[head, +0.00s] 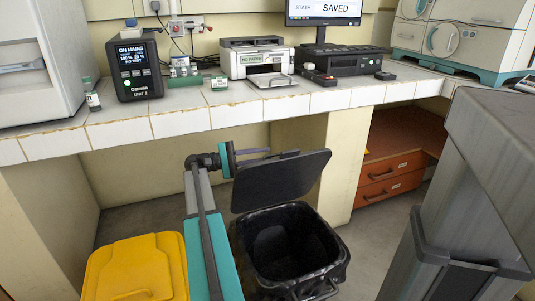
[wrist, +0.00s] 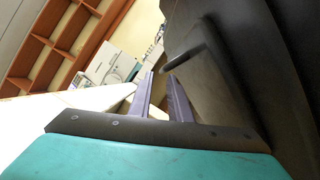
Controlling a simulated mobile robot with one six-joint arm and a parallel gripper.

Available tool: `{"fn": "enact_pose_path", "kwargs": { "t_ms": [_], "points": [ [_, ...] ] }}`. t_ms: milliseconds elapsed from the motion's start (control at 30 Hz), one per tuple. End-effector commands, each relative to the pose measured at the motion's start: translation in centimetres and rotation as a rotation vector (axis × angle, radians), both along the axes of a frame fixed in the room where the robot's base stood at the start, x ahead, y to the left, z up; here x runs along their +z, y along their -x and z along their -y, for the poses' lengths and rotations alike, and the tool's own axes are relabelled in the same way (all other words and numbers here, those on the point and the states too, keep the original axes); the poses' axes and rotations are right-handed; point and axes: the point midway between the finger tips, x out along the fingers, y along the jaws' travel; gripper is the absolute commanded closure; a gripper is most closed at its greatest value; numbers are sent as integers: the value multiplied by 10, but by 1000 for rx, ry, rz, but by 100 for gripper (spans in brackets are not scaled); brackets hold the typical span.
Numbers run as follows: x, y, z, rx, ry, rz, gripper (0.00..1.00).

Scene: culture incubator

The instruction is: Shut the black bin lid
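The black bin (head: 335,262) stands on the floor below the counter, and its inside shows dark. Its black lid (head: 280,183) is raised steeply, standing up from the bin's back rim. My gripper (head: 268,151) is at the lid's upper left edge, its fingers pointing right along that edge. In the wrist view the lid (wrist: 235,75) fills the right side, with a dark bar-like handle (wrist: 205,45) on it.
A yellow-lidded bin (head: 138,262) stands left of the black bin. The tiled counter (head: 180,122) with a printer (head: 256,60) and other devices is above and behind. A wall pillar (head: 340,160) and wooden drawers (head: 390,188) are behind right. A large grey unit (head: 470,200) stands at right.

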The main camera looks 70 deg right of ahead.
Motion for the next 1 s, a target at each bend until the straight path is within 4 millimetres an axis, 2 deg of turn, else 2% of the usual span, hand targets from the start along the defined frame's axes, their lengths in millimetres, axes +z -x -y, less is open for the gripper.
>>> {"fn": "enact_pose_path", "kwargs": {
  "t_ms": [100, 367, 1000],
  "points": [
    [0, -18, -4, 2, 1, 0, 83],
    [-6, -41, -13, 1, 0, 0, 83],
    [-8, -44, -15, 0, 0, 1, 83]
  ]
}}
